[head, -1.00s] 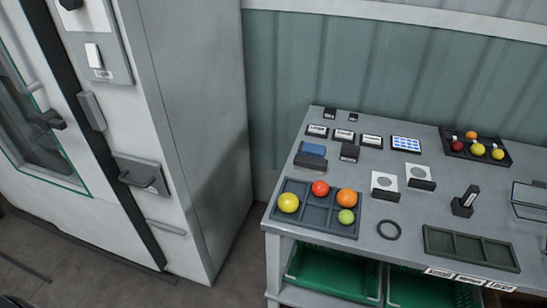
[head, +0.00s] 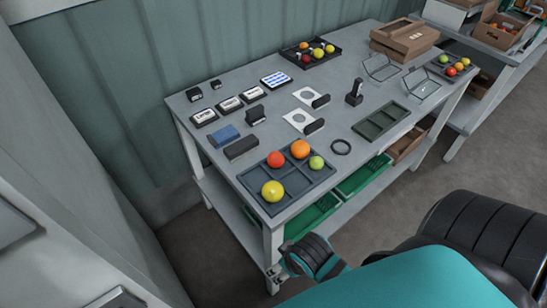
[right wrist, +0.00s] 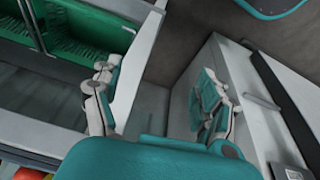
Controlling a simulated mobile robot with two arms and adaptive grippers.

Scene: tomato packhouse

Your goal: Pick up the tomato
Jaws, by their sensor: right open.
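A dark compartment tray (head: 299,187) on the near left of the grey table holds a yellow tomato (head: 273,191), a red tomato (head: 275,159), an orange tomato (head: 300,149) and a green tomato (head: 316,162). My right gripper (head: 277,270) is beside the table's front left leg, below the tabletop and apart from the tray. In the right wrist view its fingers (right wrist: 158,75) are spread with nothing between them. Part of a red tomato (right wrist: 28,174) shows at that view's bottom left corner. My left gripper is not in view.
Green crates (head: 313,216) stand on the shelf under the table. A grey cabinet (head: 75,200) stands left. Open floor lies right.

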